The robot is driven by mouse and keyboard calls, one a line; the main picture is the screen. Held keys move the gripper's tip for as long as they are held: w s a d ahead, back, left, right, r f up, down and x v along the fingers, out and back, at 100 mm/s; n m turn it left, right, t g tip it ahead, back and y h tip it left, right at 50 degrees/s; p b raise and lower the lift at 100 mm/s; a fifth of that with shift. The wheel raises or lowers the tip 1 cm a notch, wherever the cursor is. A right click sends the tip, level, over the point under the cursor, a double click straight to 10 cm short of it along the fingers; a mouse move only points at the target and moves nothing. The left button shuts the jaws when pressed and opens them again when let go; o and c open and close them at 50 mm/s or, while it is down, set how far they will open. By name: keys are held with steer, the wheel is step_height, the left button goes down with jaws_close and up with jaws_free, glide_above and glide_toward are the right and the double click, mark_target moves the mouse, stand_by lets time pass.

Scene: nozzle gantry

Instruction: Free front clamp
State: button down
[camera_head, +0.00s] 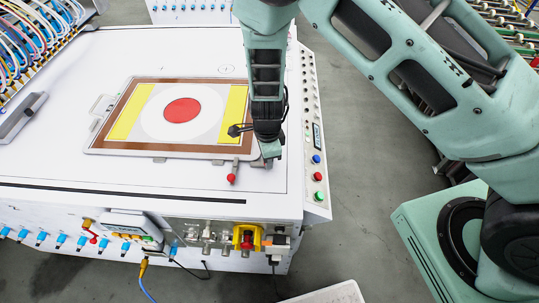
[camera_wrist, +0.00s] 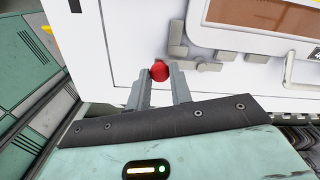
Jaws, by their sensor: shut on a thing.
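The front clamp (camera_wrist: 183,50) is a grey bracket with a lever and a round red knob (camera_wrist: 160,71). In the head view its red knob (camera_head: 231,178) stands at the front right of the framed panel (camera_head: 100,148). My gripper (camera_wrist: 160,74) has its two grey fingers on either side of the red knob in the wrist view, shut on it. In the head view my gripper (camera_head: 265,160) comes down beside the panel's front right corner, and its fingertips are hard to make out. I cannot tell how firmly the clamp presses on the panel.
The white table (camera_head: 60,172) is mostly bare around the panel. A grey bar (camera_head: 22,117) lies at the left. Buttons (camera_head: 317,176) line the right edge, and a yellow and red switch (camera_head: 247,237) sits on the front face. Colored cables fill the upper left.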

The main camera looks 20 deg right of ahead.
steer(key=shift+a, duration=0.1)
stand_by(0.3)
steer(key=c, duration=1.3)
jaws_free()
steer(key=shift+o, duration=0.2)
step_height(320, 180, up, 18)
steer(key=b, duration=0.2)
steer(key=shift+f, duration=0.25)
steer(key=s+d+r+n+b, duration=0.1)
steer(key=s+r+n+b, duration=0.1)
steer(key=s+n, duration=0.9)
steer(key=s+d+r+n+b, duration=0.1)
steer(key=s+n+b, duration=0.3)
steer(key=s+n, duration=0.8)
steer(key=r+n, duration=0.1)
steer(key=n, duration=0.1)
steer(key=shift+n+y, duration=0.3)
steer(key=shift+n, duration=0.1)
